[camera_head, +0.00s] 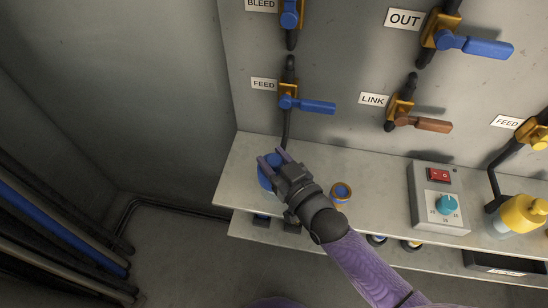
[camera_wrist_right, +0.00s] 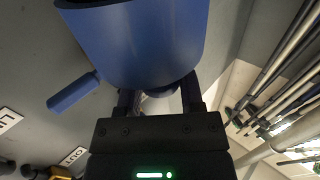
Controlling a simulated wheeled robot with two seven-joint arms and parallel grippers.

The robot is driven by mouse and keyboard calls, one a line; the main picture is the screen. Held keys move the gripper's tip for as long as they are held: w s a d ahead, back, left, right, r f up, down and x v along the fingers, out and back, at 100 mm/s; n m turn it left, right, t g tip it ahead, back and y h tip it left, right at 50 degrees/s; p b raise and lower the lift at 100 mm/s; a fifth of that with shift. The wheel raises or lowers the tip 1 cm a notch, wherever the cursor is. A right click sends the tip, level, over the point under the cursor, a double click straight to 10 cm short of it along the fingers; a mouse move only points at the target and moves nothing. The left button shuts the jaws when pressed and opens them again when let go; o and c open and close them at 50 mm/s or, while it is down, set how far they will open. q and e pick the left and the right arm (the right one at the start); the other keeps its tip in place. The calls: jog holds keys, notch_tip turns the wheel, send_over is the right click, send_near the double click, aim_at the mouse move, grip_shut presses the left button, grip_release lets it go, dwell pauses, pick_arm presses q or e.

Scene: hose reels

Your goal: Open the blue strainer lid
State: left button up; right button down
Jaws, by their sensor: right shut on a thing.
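The blue strainer (camera_head: 265,178) stands on the pale shelf below the left FEED valve, partly hidden by my right gripper. The gripper is shut on the blue lid; how far the lid is turned or lifted cannot be told. My left gripper is not in view.
The shelf (camera_head: 240,150) has a small orange-rimmed blue-topped piece (camera_head: 341,191) right of the gripper. A grey control box (camera_head: 438,200) and a yellow strainer (camera_head: 522,214) stand further right. The FEED valve's blue handle (camera_head: 315,106) juts out above. Pipes (camera_head: 60,215) run at left.

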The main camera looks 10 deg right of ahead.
jog(key=w+m+g+p, duration=0.1)
jog(key=p, duration=0.1)
jog(key=w+r+m+g+p, duration=0.1)
jog(key=p, duration=0.1)
jog(key=shift+d+r+h, duration=0.25)
jog(key=shift+d+h, duration=0.05)
jog(key=shift+d, duration=0.05)
jog(key=shift+w+d+m+g+p, duration=0.15)
jog(key=shift+w+m+g+p, duration=0.3)
jog(key=shift+g+p, duration=0.2)
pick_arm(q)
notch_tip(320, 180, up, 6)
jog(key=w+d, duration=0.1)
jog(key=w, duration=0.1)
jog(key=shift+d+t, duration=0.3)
pick_arm(e)
jog(key=shift+w+d+f+m+g, duration=0.1)
jog(key=shift+w+m+g, duration=0.2)
jog(key=shift+w+g, duration=0.1)
jog(key=shift+w+d+f+m+g, duration=0.1)
jog(key=shift+w+m+g, duration=0.15)
jog(key=shift+w+g, duration=0.1)
